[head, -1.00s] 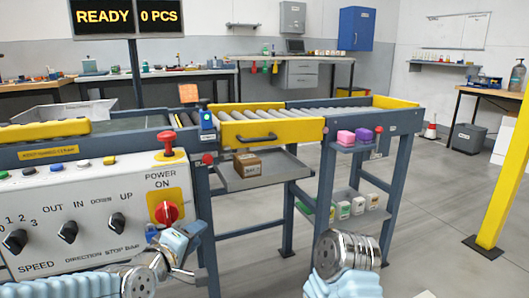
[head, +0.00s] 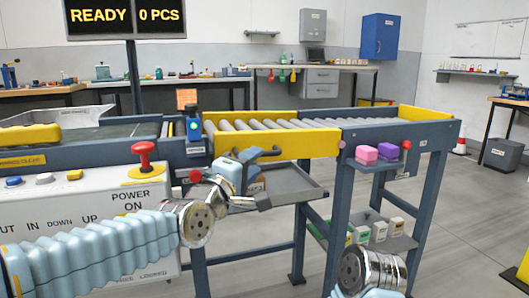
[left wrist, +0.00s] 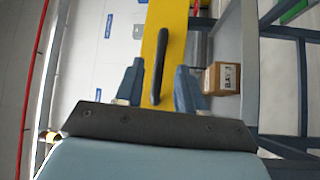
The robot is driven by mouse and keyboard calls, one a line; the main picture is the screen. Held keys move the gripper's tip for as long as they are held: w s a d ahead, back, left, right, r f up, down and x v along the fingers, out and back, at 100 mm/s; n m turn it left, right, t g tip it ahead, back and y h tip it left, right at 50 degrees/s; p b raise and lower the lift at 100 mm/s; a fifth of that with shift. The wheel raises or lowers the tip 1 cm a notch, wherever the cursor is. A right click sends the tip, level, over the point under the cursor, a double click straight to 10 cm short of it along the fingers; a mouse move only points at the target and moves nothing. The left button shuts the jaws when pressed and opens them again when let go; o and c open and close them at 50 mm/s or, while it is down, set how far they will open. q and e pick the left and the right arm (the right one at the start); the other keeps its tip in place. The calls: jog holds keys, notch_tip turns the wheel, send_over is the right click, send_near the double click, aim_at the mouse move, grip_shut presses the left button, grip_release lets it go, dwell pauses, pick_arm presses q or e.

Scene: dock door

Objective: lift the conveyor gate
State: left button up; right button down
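The conveyor gate (head: 306,143) is a yellow-sided roller section, lying level between the conveyor on the left and the section on the right. Its black handle (head: 270,153) is on the yellow front face, partly covered by my left gripper. My left gripper (head: 258,172) is close in front of the gate. In the left wrist view, the open fingers (left wrist: 158,84) stand on either side of the handle (left wrist: 159,58), with gaps to both; the yellow face (left wrist: 176,25) is beyond. My right arm shows only its wrist at the bottom right of the head view; its gripper is not seen.
A grey tray (head: 303,192) hangs below the gate with a brown box (left wrist: 222,78), mostly hidden in the head view. A control panel (head: 95,215) with a red button (head: 143,150) stands left. Pink and purple blocks (head: 377,152) sit on a right ledge.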

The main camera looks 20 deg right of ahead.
aim_at(266, 134)
pick_arm(q)
jog(key=x, duration=0.5)
jog(key=shift+w+d, duration=0.3)
grip_shut()
